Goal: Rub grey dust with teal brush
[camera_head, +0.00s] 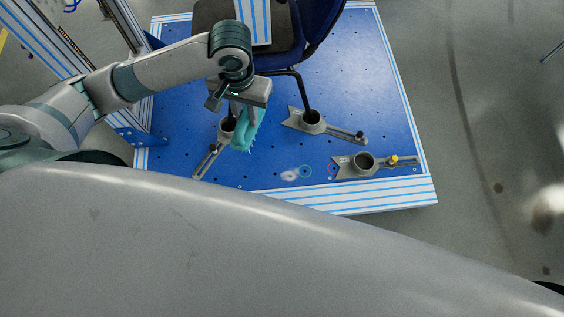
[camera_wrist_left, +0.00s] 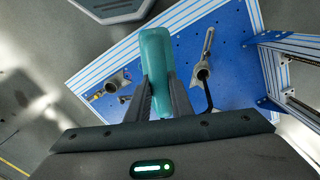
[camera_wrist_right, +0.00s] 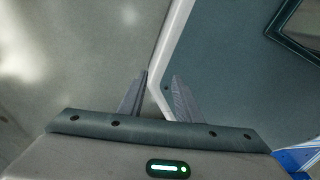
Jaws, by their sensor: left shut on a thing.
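The teal brush (camera_head: 247,132) is held in my left gripper (camera_head: 245,104), with its bristle side toward the right in the head view. My left gripper is shut on it, and the brush also shows between the fingers in the left wrist view (camera_wrist_left: 155,52). The grey dust (camera_head: 289,176) is a small pale patch on the blue platform, below and to the right of the brush in the head view. The brush appears apart from the dust. I cannot make out the dust in the left wrist view. My right gripper (camera_wrist_right: 161,76) is open and empty.
The blue platform (camera_head: 370,70) has striped edges. A dark chair (camera_head: 318,22) stands on it, with floor clamps (camera_head: 312,121) around its legs. An empty round holder (camera_head: 364,162) with a yellow knob is right of the dust. A teal ring (camera_head: 305,171) lies beside the dust.

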